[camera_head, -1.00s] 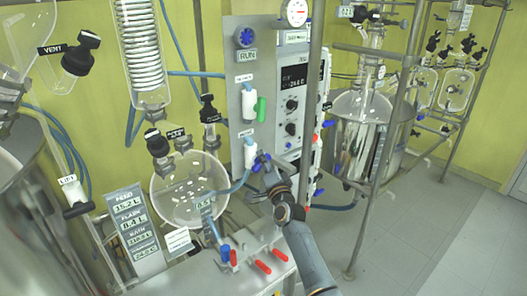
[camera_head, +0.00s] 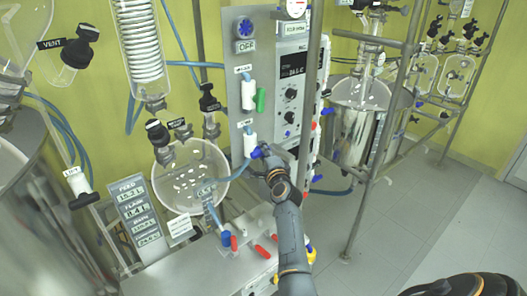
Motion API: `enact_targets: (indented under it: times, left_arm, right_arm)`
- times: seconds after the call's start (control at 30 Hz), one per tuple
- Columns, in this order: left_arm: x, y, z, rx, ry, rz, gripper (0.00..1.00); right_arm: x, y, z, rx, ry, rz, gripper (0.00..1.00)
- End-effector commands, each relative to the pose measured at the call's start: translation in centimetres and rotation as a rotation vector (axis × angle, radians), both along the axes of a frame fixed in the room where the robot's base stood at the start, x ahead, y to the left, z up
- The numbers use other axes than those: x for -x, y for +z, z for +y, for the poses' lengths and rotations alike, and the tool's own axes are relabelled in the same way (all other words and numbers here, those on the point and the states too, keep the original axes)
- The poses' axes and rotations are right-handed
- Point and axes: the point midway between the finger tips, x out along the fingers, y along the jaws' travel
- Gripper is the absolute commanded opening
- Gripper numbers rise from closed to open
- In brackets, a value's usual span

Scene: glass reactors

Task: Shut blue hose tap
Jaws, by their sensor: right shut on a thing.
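The blue hose tap (camera_head: 250,143) is a white fitting low on the grey control panel, with a blue handle (camera_head: 256,152) at its lower right. The handle is partly hidden by my right gripper (camera_head: 265,152), so its exact angle is hard to read. My right gripper is shut on the blue handle; its arm reaches up from the bottom of the view. A blue hose (camera_head: 236,172) runs down and left from the tap. My left gripper is not in view.
A second tap with a green handle (camera_head: 260,100) sits just above. A blue knob (camera_head: 244,28) is at the panel top. A round glass vessel (camera_head: 190,178) stands left, a metal pole (camera_head: 311,100) right. Red-handled valves (camera_head: 263,251) lie below. Floor at right is open.

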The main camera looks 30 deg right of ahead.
Motion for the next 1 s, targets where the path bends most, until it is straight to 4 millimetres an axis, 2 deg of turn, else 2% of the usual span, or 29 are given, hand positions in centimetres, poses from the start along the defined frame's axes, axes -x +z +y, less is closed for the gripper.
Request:
enact_targets:
  times: [0.27,0.3,0.4,0.77,1.0]
  left_arm:
    - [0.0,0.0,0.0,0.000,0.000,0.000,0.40]
    - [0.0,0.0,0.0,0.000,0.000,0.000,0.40]
    - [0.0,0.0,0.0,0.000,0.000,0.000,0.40]
    - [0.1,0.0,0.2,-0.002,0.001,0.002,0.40]
    - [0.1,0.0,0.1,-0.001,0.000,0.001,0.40]
  right_arm:
    - [0.0,-0.2,0.1,-0.001,0.002,0.004,0.00]
    - [0.0,-0.2,0.1,-0.001,0.002,0.004,0.23]
    - [0.0,-0.2,0.1,-0.001,0.001,0.003,0.43]
    - [0.3,-0.1,0.1,0.000,0.000,0.001,0.43]
    - [3.3,-0.2,1.1,-0.001,-0.001,0.002,0.43]
